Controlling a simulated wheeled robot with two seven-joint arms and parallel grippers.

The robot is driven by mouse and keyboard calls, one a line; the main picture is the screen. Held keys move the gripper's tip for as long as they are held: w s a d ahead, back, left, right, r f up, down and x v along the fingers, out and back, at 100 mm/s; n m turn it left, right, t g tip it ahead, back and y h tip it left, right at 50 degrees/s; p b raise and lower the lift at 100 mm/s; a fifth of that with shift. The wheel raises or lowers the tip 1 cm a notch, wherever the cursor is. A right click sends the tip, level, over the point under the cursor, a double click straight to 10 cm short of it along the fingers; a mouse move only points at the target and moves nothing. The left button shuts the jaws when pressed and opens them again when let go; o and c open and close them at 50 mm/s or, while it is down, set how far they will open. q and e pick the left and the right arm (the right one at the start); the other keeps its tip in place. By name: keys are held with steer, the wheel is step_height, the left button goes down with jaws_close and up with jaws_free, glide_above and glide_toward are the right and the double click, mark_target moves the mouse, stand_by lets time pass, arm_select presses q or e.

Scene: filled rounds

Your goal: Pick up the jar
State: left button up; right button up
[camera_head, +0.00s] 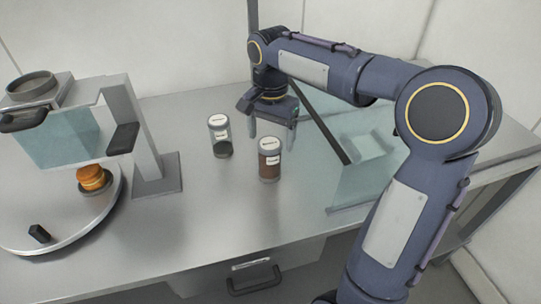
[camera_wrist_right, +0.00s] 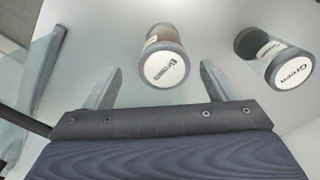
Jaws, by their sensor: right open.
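A jar with brown contents (camera_head: 269,168) and a labelled grey lid stands upright on the metal table. A second jar (camera_head: 219,137), clear with dark contents low inside, stands upright to its left. My right gripper (camera_head: 271,134) is open and empty, pointing down just behind and above the brown jar. In the right wrist view the brown jar (camera_wrist_right: 166,66) shows ahead between the two fingers, with no contact visible. The second jar (camera_wrist_right: 275,55), its lid reading "Green", is to the right, outside the fingers. My left gripper is not in view.
A machine with a teal container (camera_head: 58,138) stands at left over a round metal platform (camera_head: 70,222) with orange rounds (camera_head: 92,179) on it. A glass panel (camera_head: 365,165) stands right of the jars. The table in front of the jars is clear.

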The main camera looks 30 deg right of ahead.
mark_target(270, 155)
steer(key=f, duration=0.7)
steer(key=shift+w+d+f, duration=0.1)
steer(key=shift+w+f, duration=0.25)
steer(key=c, duration=1.2)
steer(key=shift+o, duration=0.2)
steer(key=shift+r, duration=0.1)
